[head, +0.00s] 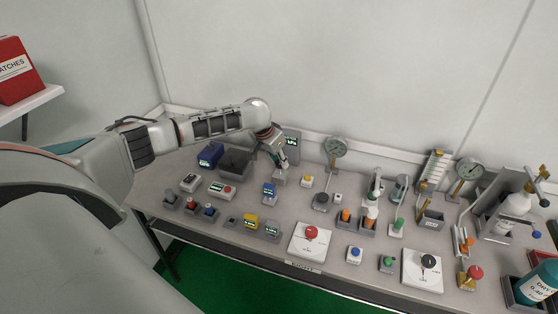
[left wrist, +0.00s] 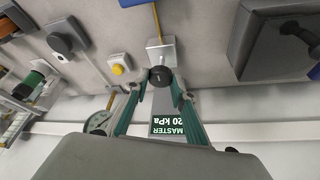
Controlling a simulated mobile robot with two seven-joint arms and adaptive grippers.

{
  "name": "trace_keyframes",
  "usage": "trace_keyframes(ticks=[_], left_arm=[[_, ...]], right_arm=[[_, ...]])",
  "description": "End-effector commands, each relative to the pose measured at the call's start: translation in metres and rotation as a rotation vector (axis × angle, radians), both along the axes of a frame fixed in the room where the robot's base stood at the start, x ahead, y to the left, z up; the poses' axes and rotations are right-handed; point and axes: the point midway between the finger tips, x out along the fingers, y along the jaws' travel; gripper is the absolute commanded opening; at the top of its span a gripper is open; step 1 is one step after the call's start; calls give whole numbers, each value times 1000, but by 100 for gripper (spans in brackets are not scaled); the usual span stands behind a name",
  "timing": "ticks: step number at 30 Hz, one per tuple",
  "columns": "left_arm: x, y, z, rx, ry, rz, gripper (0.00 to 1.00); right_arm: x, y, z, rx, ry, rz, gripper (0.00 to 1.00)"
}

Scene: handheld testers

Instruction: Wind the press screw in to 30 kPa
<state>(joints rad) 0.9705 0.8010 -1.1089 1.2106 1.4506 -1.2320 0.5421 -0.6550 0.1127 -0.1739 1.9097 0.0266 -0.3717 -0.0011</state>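The press screw shows in the left wrist view as a dark round knob (left wrist: 160,75) at the front of a small pale block (left wrist: 160,48). The master gauge display (left wrist: 178,125) reads 20 kPa, upside down there; its grey box (head: 292,142) stands at the back in the head view. My left gripper (left wrist: 158,88) has its green fingers spread, one on each side of the knob, with a gap seeming to show at the left finger. In the head view, my left gripper (head: 284,163) points down at the block and hides the knob. My right gripper is out of view.
A yellow button (head: 307,181) and a dial gauge (head: 335,147) stand to the right of the press. A dark open bin (head: 235,160) is to the left. Small testers crowd the bench; the wall is close behind.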

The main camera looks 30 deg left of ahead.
Motion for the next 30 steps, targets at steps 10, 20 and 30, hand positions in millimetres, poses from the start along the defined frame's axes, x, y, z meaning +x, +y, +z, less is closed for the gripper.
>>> trace_keyframes(ticks=[10, 20, 30], left_arm=[[0, 1, 0, -1, 0, -52, 4], [1, 2, 0, -3, 0, -285, 4], [3, 3, 0, -7, -2, -608, 4]], right_arm=[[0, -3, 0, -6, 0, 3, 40], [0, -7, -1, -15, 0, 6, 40], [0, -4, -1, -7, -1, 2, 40]])
